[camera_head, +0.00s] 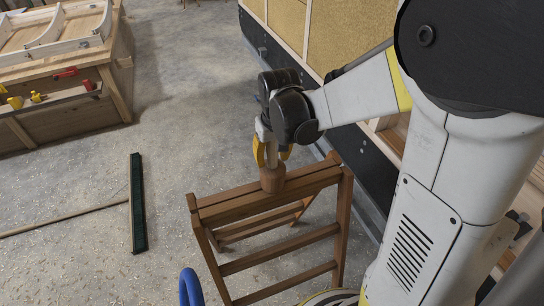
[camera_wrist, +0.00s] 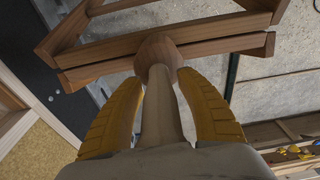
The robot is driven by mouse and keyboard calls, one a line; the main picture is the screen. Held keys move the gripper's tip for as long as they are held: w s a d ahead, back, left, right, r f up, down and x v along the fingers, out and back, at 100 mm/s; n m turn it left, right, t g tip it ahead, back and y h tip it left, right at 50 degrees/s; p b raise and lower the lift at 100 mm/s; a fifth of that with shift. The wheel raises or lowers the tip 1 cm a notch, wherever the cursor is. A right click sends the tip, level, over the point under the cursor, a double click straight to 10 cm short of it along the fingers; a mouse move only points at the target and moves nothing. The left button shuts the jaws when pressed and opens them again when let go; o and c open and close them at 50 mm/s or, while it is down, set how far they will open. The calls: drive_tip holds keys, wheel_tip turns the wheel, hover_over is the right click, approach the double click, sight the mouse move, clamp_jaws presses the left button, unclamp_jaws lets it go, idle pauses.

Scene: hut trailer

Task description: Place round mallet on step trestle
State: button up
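The round mallet (camera_head: 271,179) is brown wood and stands roughly upright, head down, on the top of the step trestle (camera_head: 240,205). Its head appears to touch the top boards; the exact contact is hard to see. In the wrist view the mallet's pale handle (camera_wrist: 160,110) runs between the yellow fingers, with the head (camera_wrist: 158,50) over the trestle boards (camera_wrist: 100,58). My gripper (camera_head: 272,153) is around the handle from above. Narrow gaps show between handle and fingers in the wrist view (camera_wrist: 160,80), so it looks open.
A wooden workbench (camera_head: 70,125) with clamps stands at the upper left. A green-black brush head (camera_head: 137,205) with a long handle lies on the floor left of the trestle. A black-panelled wall (camera_head: 352,150) runs close behind the trestle. The floor at left is mostly clear.

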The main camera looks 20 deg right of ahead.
sight(275, 172)
drive_tip(key=r+p, duration=0.1)
drive_tip(key=r, duration=0.3)
drive_tip(key=s+r+p, duration=0.1)
drive_tip(key=r, duration=0.3)
drive_tip(key=s+r+p, duration=0.1)
drive_tip(key=r, duration=0.3)
drive_tip(key=shift+r, duration=0.1)
drive_tip(key=s+a+r+t, duration=0.1)
drive_tip(key=s+t, duration=0.4)
drive_tip(key=s, duration=0.7)
drive_tip(key=shift+s+a+r, duration=0.15)
drive_tip(key=shift+a+r, duration=0.2)
drive_tip(key=shift+r, duration=0.4)
